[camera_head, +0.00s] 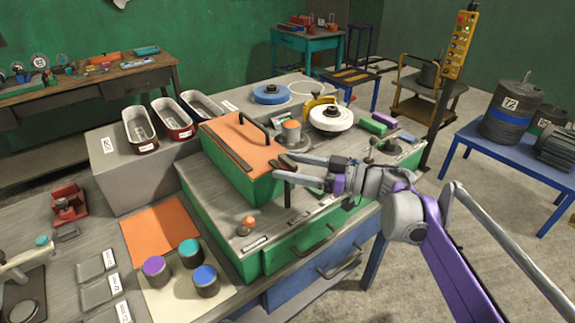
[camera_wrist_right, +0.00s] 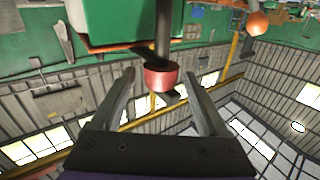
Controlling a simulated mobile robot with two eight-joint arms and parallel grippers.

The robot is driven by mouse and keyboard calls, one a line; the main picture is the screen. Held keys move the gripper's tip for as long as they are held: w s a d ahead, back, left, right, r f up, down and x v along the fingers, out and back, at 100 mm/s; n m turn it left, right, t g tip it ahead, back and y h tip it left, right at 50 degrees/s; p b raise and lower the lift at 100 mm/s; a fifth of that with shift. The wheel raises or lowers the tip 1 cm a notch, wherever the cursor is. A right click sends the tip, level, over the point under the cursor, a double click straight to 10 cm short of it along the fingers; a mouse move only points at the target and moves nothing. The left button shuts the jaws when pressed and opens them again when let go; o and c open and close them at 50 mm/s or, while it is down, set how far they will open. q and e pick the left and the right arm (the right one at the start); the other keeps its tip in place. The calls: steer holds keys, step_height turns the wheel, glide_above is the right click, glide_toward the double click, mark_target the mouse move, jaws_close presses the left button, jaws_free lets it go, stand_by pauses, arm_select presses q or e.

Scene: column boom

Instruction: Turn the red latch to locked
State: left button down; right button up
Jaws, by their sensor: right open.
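The red latch shows in the right wrist view as a short red cylinder (camera_wrist_right: 161,76) on a dark rod. It sits between the two spread fingers of my right gripper (camera_wrist_right: 160,88), with a gap on each side. In the head view my right gripper (camera_head: 284,168) is open at the right front corner of the green box with the orange lid (camera_head: 240,150). A dark upright bar (camera_head: 288,194) shows just below its fingers; the red part is hidden or not distinguishable there. I cannot tell the latch's setting. My left gripper is not in view.
An orange knob (camera_head: 248,222) stands on the grey bench top in front of the box. A white wheel (camera_head: 331,117) and a small lever with a dark knob (camera_head: 391,145) are behind. Drawer handles (camera_head: 338,266) project from the bench front.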

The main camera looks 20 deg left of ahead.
steer(key=d, duration=1)
steer(key=shift+s, duration=0.3)
steer(key=shift+r, duration=0.1)
steer(key=w+d+r+m+t+h+p, duration=0.1)
steer(key=w+d+r+m+t+h, duration=0.2)
steer(key=t, duration=0.5)
steer(key=w+d+r+m+t+h+p, duration=0.2)
steer(key=d+r+m+t+h, duration=0.1)
steer(key=d+r+m+t, duration=0.3)
steer(key=s+d+f+m+t+h+p, duration=0.1)
steer(key=s+d+f+m+h, duration=0.15)
steer(key=d+h, duration=0.25)
steer(key=s+d+f+m+t+h+p, duration=0.1)
steer(key=s+d+f+m+h, duration=0.1)
steer(key=d+f+m+h, duration=0.3)
steer(key=s+d+f+g+h+p, duration=0.1)
steer(key=s+f+g, duration=0.4)
steer(key=s+f, duration=0.5)
steer(key=s+d+f+g+h+p, duration=0.1)
steer(key=s+f+g+p, duration=0.1)
steer(key=s+f+g, duration=0.4)
steer(key=s+f, duration=0.4)
steer(key=s, duration=0.6)
steer(key=shift+g, duration=0.3)
